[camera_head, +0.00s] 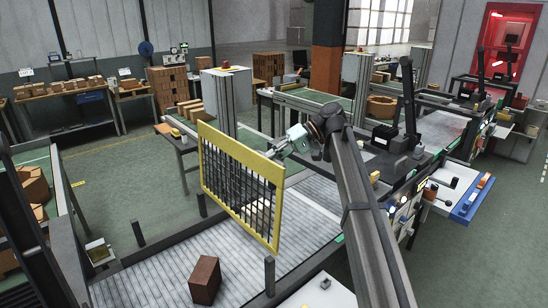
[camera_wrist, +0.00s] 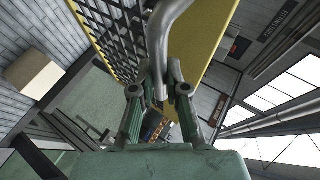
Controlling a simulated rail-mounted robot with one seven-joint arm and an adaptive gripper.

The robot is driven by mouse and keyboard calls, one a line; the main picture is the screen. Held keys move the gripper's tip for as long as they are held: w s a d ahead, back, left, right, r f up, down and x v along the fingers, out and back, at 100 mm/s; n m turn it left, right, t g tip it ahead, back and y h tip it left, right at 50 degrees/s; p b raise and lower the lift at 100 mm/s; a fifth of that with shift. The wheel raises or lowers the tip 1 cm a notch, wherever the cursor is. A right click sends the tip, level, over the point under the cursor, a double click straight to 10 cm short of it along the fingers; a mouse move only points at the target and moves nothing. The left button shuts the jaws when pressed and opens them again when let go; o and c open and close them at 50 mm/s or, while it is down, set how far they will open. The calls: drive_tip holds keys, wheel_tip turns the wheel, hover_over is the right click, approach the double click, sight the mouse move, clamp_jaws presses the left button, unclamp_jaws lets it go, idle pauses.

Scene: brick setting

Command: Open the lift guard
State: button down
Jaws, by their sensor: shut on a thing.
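The lift guard (camera_head: 213,127) is a yellow frame with black bars. It stands roughly upright over the grey roller conveyor; whether its lower edge touches anything is unclear. My gripper (camera_head: 284,146) is at its upper right edge in the head view. In the wrist view, a curved grey handle (camera_wrist: 162,38) runs along the guard's yellow frame (camera_wrist: 206,42). My gripper (camera_wrist: 160,88) is shut on this handle, with a finger on each side. The handle is hidden by my gripper in the head view.
A brown brick (camera_head: 205,279) lies on the conveyor (camera_head: 165,272) in front of the guard. Short dark posts (camera_head: 138,233) stand at the conveyor's edges. A machine bench with black equipment (camera_head: 388,137) stands to the right. Green floor (camera_head: 125,180) is open to the left.

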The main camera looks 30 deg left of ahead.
drive_tip(key=c, duration=1.4)
unclamp_jaws()
drive_tip(key=shift+s+f, duration=0.15)
drive_tip(key=shift+f, duration=0.4)
drive_tip(key=shift+o, duration=1.1)
drive_tip(key=shift+a, duration=0.25)
drive_tip(key=shift+d+r, duration=0.15)
drive_tip(key=shift+r, duration=0.05)
drive_tip(key=v, duration=0.7)
drive_tip(key=shift+w, duration=0.35)
drive_tip(key=shift+d+r, duration=0.1)
drive_tip(key=shift+d, duration=0.1)
